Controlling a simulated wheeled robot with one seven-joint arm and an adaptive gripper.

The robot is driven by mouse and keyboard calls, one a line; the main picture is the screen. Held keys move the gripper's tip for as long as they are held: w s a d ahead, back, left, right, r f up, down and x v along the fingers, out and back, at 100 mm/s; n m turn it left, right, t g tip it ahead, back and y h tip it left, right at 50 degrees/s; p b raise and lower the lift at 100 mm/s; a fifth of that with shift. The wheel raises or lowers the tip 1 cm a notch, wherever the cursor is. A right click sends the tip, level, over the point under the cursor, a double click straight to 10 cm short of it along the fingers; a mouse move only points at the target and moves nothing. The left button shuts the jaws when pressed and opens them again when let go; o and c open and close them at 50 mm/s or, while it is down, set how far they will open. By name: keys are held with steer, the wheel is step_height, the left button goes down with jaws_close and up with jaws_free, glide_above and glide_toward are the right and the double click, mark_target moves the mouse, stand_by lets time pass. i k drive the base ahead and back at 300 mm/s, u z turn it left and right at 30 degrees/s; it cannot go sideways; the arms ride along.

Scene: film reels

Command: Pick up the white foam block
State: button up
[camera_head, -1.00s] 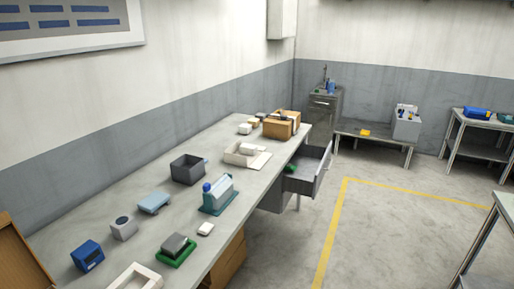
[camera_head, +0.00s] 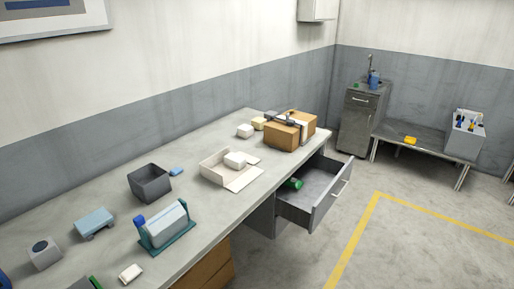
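Several small pale blocks are on the long grey workbench, and I cannot tell which is the white foam block. A white block (camera_head: 130,273) lies alone near the front edge at lower left. Another white block (camera_head: 236,160) sits in or on a shallow open cream box (camera_head: 213,168). A third white block (camera_head: 245,131) lies farther back, with a cream block (camera_head: 259,124) beside it near the cardboard box. My gripper is not in view.
The workbench (camera_head: 75,198) also holds a dark open bin (camera_head: 149,184), a teal holder with a pale bottle (camera_head: 166,227), a light-blue item (camera_head: 94,223) and a cardboard box (camera_head: 290,131). An open drawer (camera_head: 322,190) juts out at right.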

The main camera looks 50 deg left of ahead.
mark_target(236, 162)
steer(key=i, duration=1.6)
steer(key=u, duration=2.9)
